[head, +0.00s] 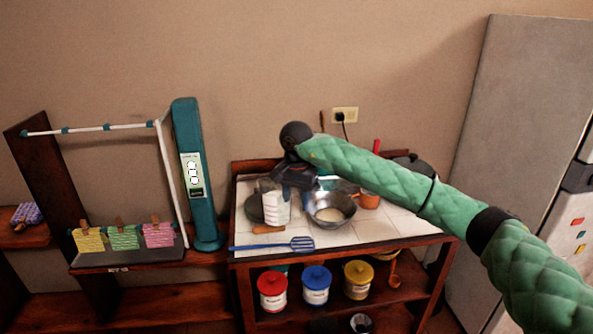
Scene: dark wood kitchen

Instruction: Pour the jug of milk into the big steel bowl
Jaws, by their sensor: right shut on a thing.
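The milk jug (275,210) is a pale, clear-walled jug with white in it, on or just above the left part of the white tiled counter top. It looks close to upright. My right gripper (290,186) comes down over its top and is shut on it; the jaws hide its upper part and handle. The big steel bowl (344,203) stands just right of the jug, with some pale white stuff in its bottom. I cannot tell whether jug and bowl touch. My left gripper is out of view.
A blue slotted spatula (272,246) lies at the counter's front edge. An orange pot (369,201) and a dark pot (410,166) stand behind and right. A dark round thing (252,208) is left of the jug. Front right tiles (385,232) are clear.

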